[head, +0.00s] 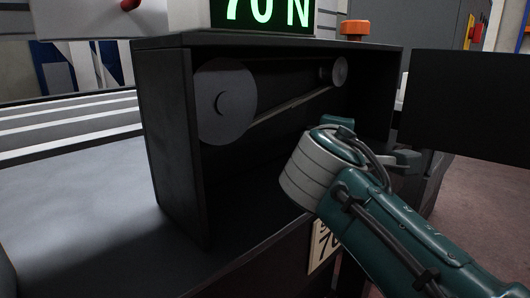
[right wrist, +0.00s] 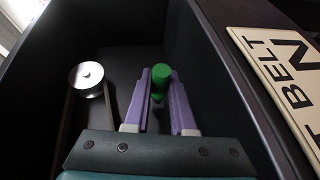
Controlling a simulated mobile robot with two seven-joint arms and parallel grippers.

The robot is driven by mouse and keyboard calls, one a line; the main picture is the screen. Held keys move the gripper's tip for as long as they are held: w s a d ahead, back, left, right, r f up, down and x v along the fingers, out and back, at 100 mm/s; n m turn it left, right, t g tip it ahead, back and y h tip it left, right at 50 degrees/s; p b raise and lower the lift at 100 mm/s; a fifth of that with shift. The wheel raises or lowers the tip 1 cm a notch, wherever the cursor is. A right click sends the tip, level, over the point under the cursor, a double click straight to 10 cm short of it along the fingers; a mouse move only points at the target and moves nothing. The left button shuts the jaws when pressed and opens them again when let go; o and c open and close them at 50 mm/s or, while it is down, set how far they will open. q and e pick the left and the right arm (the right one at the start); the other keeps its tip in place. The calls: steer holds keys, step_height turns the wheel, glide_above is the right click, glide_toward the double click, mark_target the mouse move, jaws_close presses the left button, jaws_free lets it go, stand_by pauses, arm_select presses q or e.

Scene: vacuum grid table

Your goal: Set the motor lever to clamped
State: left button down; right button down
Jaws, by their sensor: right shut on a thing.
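The motor lever (right wrist: 160,80) shows in the right wrist view as a green round-ended handle inside a dark box. My right gripper (right wrist: 160,88) has its two purple fingers on either side of the handle and is shut on it. In the head view my right arm reaches from the lower right to the box opening, and its wrist hides the lever and the fingers. Whether the lever stands at clamped cannot be told. My left gripper is in neither view.
The open dark box (head: 174,145) holds a large pulley (head: 226,100), a small pulley (head: 340,72) and a belt (head: 292,106). An orange button (head: 354,29) stands on top. A lettered plate (right wrist: 285,85) is beside the box.

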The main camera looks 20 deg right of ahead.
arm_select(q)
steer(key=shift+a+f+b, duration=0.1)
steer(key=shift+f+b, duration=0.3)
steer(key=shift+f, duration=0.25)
arm_select(e)
steer(key=shift+a+m+g+h, duration=0.1)
steer(key=shift+m+g+h, duration=0.2)
steer(key=shift+m+h, duration=0.15)
steer(key=c, duration=1)
jaws_free()
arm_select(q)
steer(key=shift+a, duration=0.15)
